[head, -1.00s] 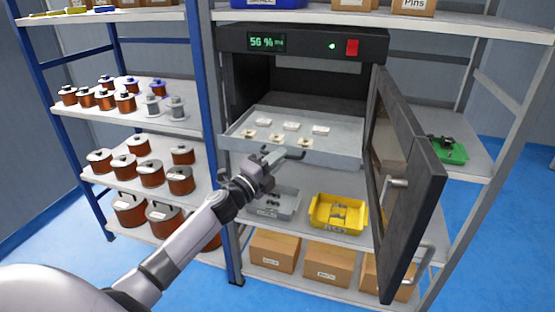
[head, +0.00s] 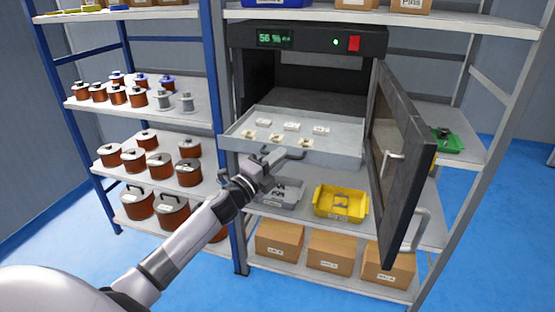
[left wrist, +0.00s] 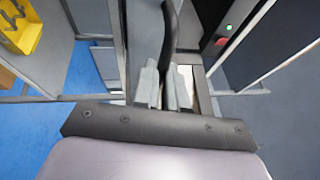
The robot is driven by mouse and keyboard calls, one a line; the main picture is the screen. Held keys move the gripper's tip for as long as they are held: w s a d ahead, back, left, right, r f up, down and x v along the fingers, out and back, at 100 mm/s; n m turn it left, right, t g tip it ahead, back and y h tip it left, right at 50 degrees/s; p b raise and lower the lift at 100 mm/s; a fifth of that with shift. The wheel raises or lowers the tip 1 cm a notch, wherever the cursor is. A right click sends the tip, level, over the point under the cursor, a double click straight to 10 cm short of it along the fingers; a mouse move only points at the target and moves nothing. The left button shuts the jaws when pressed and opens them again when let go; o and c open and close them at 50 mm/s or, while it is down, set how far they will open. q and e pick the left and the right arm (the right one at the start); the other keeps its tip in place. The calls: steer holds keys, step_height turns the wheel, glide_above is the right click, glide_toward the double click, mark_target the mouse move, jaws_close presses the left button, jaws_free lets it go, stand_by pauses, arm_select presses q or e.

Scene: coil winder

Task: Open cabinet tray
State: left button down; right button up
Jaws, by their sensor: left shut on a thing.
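The grey cabinet tray (head: 338,152) is pulled out of the dark cabinet (head: 305,38) and holds several small pale parts. The cabinet door (head: 402,165) stands open to the right. My left gripper (head: 272,164) is at the tray's front, shut on the dark tray handle (head: 293,154). In the left wrist view the two fingers (left wrist: 165,88) close around the dark handle bar (left wrist: 170,35). The part of the handle between the fingers is hidden. My right gripper is not in view.
Below the tray stand a grey bin (head: 280,193) and a yellow bin (head: 341,202), with cardboard boxes (head: 330,250) lower down. Copper coils (head: 160,165) fill the left shelves. A green bin (head: 447,140) sits behind the open door. The blue floor in front is clear.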

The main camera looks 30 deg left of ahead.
arm_select(q)
steer(key=c, duration=1.5)
jaws_free()
steer(key=shift+o, duration=0.2)
steer(key=v, duration=0.7)
steer(key=shift+b, duration=0.35)
steer(key=shift+s, duration=0.1)
steer(key=s+d+f+n+g, duration=0.3)
steer(key=s+d+f+n, duration=0.2)
steer(key=s+f+n, duration=0.1)
steer(key=s+d+f+n+g+p, duration=0.1)
steer(key=s+d+f+n+g, duration=0.2)
steer(key=s+f, duration=0.6)
steer(key=s+d+f+n+g+p, duration=0.1)
steer(key=s+d+f+n+g, duration=0.2)
steer(key=s+d+f+n, duration=0.4)
steer(key=s+d+n, duration=0.1)
steer(key=s+n, duration=0.1)
steer(key=s, duration=0.1)
steer(key=shift+f+y, duration=0.3)
steer(key=shift+f, duration=0.1)
